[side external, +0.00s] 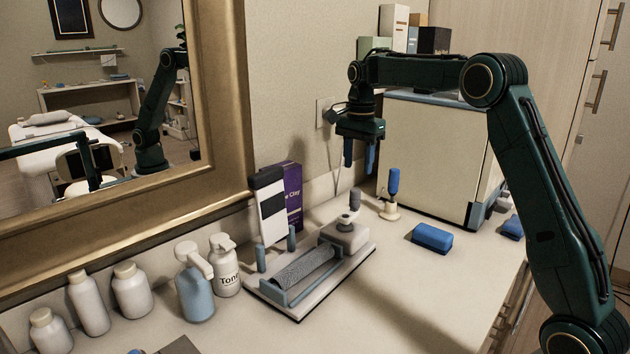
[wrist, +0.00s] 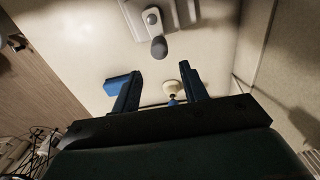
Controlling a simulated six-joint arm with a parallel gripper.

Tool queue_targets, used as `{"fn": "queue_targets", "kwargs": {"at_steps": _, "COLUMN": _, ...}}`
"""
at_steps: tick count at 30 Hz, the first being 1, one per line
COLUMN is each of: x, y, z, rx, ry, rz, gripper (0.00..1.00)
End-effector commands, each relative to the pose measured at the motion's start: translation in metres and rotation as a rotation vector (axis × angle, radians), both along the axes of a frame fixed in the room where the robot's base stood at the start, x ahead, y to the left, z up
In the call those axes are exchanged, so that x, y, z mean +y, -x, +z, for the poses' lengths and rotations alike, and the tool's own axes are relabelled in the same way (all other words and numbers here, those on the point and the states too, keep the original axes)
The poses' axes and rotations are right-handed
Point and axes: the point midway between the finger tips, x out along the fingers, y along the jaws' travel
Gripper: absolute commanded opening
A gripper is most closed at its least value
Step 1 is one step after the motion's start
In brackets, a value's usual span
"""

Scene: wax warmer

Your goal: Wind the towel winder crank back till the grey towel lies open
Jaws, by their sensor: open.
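The towel winder (side external: 268,290) stands on the counter as a pale tray with blue-grey posts and a roller frame. The grey towel (side external: 304,267) is a textured roll lying along the frame. The crank (side external: 347,218) sits on the pale box at the winder's right end, with a grey knob (side external: 355,196) upright on it. The knob also shows in the wrist view (wrist: 158,48), beyond my fingertips. My gripper (side external: 359,158) hangs above and behind the crank, pointing down. It is open and empty, touching nothing; both fingers show in the wrist view (wrist: 161,74).
A blue-handled tool (side external: 393,183) stands upright in a small cream holder, right of the crank. A large cream cabinet (side external: 435,150) stands behind. Bottles (side external: 195,290) and boxes (side external: 291,196) flank the winder's left and back.

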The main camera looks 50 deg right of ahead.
Motion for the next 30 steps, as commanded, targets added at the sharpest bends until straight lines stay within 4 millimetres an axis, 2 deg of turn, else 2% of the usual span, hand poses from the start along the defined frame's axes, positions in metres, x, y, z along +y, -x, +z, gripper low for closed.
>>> {"fn": "queue_targets", "kwargs": {"at_steps": 30, "x": 0.0, "y": 0.0, "z": -0.069, "rx": 0.0, "ry": 0.0, "rz": 0.0, "gripper": 0.44}}
